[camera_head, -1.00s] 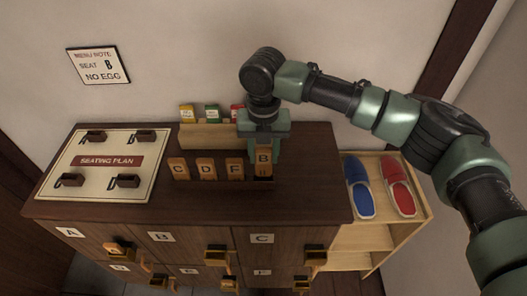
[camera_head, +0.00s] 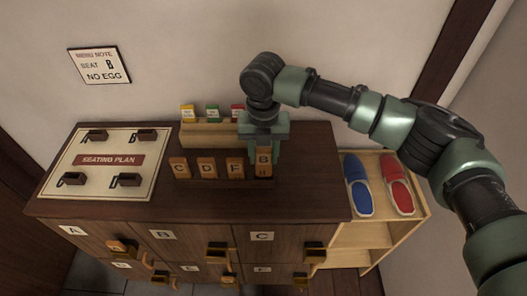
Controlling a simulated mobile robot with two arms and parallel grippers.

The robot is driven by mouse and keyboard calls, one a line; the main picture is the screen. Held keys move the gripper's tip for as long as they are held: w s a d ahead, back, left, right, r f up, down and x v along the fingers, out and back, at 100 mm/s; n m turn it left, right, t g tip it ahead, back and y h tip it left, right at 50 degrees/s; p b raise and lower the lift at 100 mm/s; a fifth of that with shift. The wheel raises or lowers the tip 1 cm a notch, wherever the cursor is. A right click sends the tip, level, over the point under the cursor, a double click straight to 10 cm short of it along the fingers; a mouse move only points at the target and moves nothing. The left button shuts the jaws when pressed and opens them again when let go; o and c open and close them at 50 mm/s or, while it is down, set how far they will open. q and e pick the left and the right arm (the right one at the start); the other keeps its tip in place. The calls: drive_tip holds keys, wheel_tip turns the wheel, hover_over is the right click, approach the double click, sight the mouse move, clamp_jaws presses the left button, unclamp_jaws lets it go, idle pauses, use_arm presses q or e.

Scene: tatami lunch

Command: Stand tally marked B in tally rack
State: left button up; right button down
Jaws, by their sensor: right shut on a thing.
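The tally marked B (camera_head: 263,160) is an orange-brown upright tag at the right end of the dark tally rack (camera_head: 222,178). Tallies C (camera_head: 180,167), D (camera_head: 206,168) and F (camera_head: 235,168) stand in the rack to its left. My right gripper (camera_head: 265,148) reaches down from above and is shut on tally B, which is upright at the rack's rightmost place. I cannot tell whether its lower end is fully seated. My left gripper is not in view.
Behind the rack a wooden holder (camera_head: 208,133) carries small coloured cards. A seating plan board (camera_head: 85,191) lies at the left of the cabinet top. A shelf with blue (camera_head: 358,185) and red (camera_head: 397,184) slippers stands at the right. Lettered drawers are below.

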sight(264, 163)
drive_tip(key=shift+f, duration=0.4)
drive_tip(key=shift+f, duration=0.45)
idle(0.8)
drive_tip(key=shift+f, duration=0.15)
idle(0.4)
drive_tip(key=shift+f, duration=0.4)
drive_tip(key=shift+p, duration=0.3)
drive_tip(key=shift+f, duration=0.25)
